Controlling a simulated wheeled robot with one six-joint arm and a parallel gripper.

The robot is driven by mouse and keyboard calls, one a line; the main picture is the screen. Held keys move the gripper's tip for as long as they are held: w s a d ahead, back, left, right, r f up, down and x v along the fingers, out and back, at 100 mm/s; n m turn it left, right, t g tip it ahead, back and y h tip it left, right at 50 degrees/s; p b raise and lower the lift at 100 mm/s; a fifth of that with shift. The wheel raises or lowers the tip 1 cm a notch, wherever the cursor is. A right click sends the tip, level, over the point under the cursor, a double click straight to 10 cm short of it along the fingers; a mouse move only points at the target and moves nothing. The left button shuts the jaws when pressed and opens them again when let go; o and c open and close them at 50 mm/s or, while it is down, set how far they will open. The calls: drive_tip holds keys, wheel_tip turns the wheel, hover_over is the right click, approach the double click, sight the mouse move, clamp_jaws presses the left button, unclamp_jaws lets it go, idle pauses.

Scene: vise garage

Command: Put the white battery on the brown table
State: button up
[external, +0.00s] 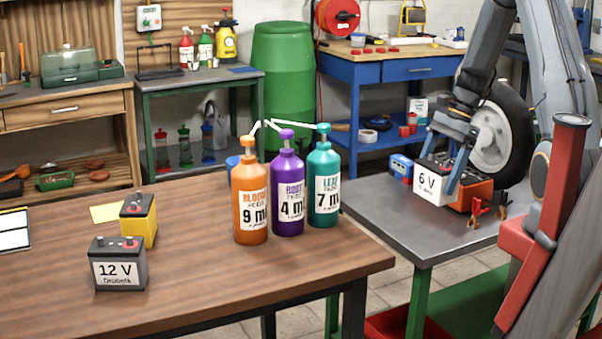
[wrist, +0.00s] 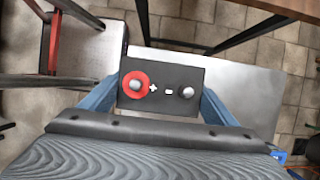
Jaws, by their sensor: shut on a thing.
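The white battery (external: 428,190), marked 6 V, is at the grey table on the right. Its dark top with one red-ringed terminal and one grey terminal shows in the wrist view (wrist: 160,101). My gripper (external: 441,165) comes down from above, with its blue fingers on two opposite sides of the battery, shut on it. I cannot tell whether the battery's underside touches the grey table. The brown table (external: 190,290) is at the left and front of the external view.
The brown table holds a black 12 V battery (external: 119,265), a yellow battery (external: 139,219) and orange (external: 250,200), purple (external: 288,195) and teal (external: 324,188) pump bottles near its right end. A red charger with clamps (external: 478,193) is beside the white battery. The brown table's front middle is clear.

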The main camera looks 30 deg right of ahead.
wheel_tip(320, 180, up, 26)
drive_tip(key=f, duration=0.1)
drive_tip(key=w+a+p, duration=0.1)
drive_tip(key=w+a, duration=0.2)
drive_tip(key=a, duration=0.5)
drive_tip(key=w+a, duration=0.4)
drive_tip(key=a, duration=0.3)
drive_tip(key=p, duration=0.5)
hover_over(206, 264)
wheel_tip(206, 264, down, 27)
drive_tip(key=shift+a+f, duration=0.1)
drive_tip(key=shift+f, duration=0.1)
drive_tip(key=shift+f, duration=0.15)
drive_tip(key=o, duration=1.9)
drive_tip(key=shift+f, duration=0.1)
